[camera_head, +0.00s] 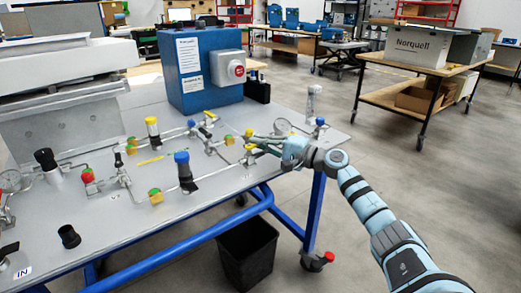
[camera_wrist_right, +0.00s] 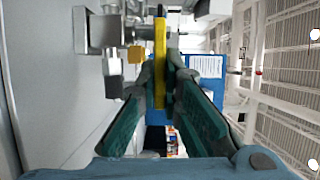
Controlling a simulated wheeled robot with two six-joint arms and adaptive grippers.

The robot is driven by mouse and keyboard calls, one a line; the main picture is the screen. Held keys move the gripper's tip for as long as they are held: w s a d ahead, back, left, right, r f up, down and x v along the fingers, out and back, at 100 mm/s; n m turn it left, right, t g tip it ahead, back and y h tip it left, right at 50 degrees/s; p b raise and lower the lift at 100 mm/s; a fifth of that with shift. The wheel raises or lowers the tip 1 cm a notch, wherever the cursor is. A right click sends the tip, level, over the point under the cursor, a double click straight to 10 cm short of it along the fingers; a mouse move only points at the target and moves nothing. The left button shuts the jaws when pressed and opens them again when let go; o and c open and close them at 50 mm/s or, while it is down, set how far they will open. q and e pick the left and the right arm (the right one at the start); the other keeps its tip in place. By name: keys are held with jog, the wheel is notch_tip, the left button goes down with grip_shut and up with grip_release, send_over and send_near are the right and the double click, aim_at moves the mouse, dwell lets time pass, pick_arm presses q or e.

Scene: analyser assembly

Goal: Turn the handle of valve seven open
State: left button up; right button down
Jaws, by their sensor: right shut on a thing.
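A yellow valve handle (camera_wrist_right: 159,52) runs upright between my fingers in the right wrist view. It belongs to a metal valve body (camera_wrist_right: 98,32) at upper left of that view. My right gripper (camera_wrist_right: 160,82) is shut on this handle, with a teal finger on each side. In the head view my right gripper (camera_head: 255,139) reaches in from the right to the yellow-topped valves at the right end of the pipework. The fingers partly hide the held handle there. No valve number can be read. My left gripper is not in view.
A black bin (camera_head: 247,250) stands below. A cart (camera_head: 425,68) is at the back right; floor between is clear.

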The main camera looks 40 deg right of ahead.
jog(key=c, duration=2)
grip_release()
jog(key=shift+s, duration=0.1)
jog(key=v, duration=0.7)
jog(key=shift+s, duration=0.1)
